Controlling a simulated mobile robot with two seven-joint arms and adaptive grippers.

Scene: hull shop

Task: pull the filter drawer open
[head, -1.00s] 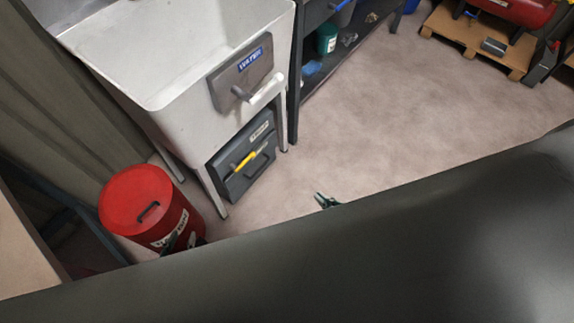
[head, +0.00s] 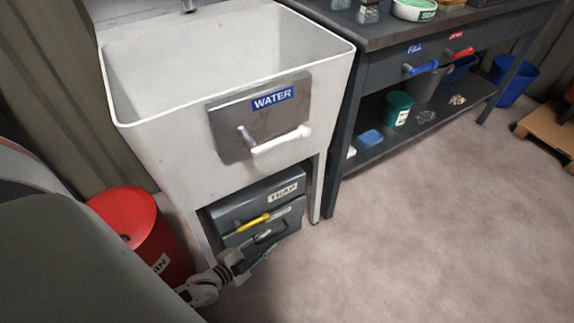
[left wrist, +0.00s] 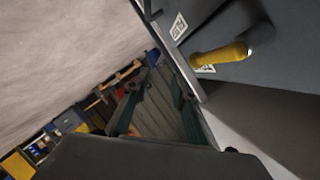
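A dark grey unit marked TRAP (head: 283,193) sits under the sink. A yellow handle (head: 253,222) is on its front, with a second small label beside it that I cannot read, so I cannot tell if this is the filter drawer. My left gripper (head: 264,246) is low in front of the unit, below and right of the yellow handle. The left wrist view shows the gripper's fingers (left wrist: 158,100) apart with nothing between them. The yellow handle (left wrist: 220,55) is there to the upper right, outside the fingers. My right gripper is not in view.
The white sink (head: 165,150) has a WATER panel (head: 232,125) with a white handle above the unit. A red bin (head: 140,228) stands left, close to my left arm. A workbench (head: 350,110) with a blue handle (head: 421,68) stands right.

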